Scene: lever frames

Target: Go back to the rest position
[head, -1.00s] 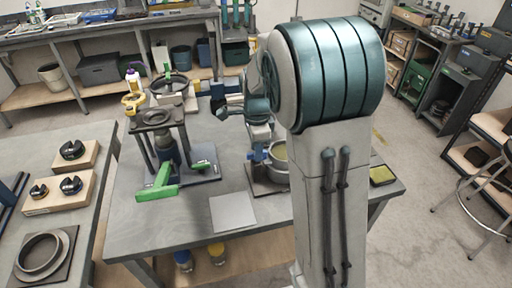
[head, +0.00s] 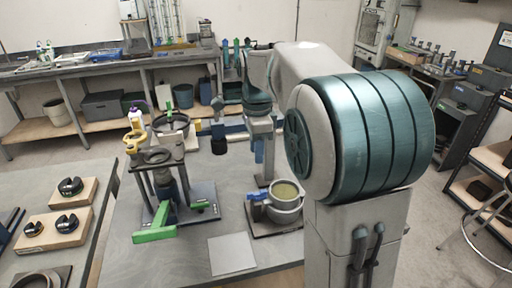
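My arm reaches over the grey worktable (head: 135,255) from the right. Its end, with what looks like my gripper (head: 218,138), is small and dark at the back of the table, right of the lever stand (head: 160,158). I cannot make out its fingers or whether they are parted. The lever stand has a dark ring top on posts and a base plate. Its green lever handle (head: 154,235) points toward the front left. A grey pot (head: 287,208) with yellowish contents stands on a dark plate beside a blue clamp, apart from the gripper.
A pale square plate (head: 231,254) lies at the table's front. A yellow-and-white bottle (head: 136,128) stands behind the lever stand. A left bench holds wooden blocks with dark rings (head: 58,226). Shelves line the back wall (head: 90,68). A stool (head: 485,215) is at the right.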

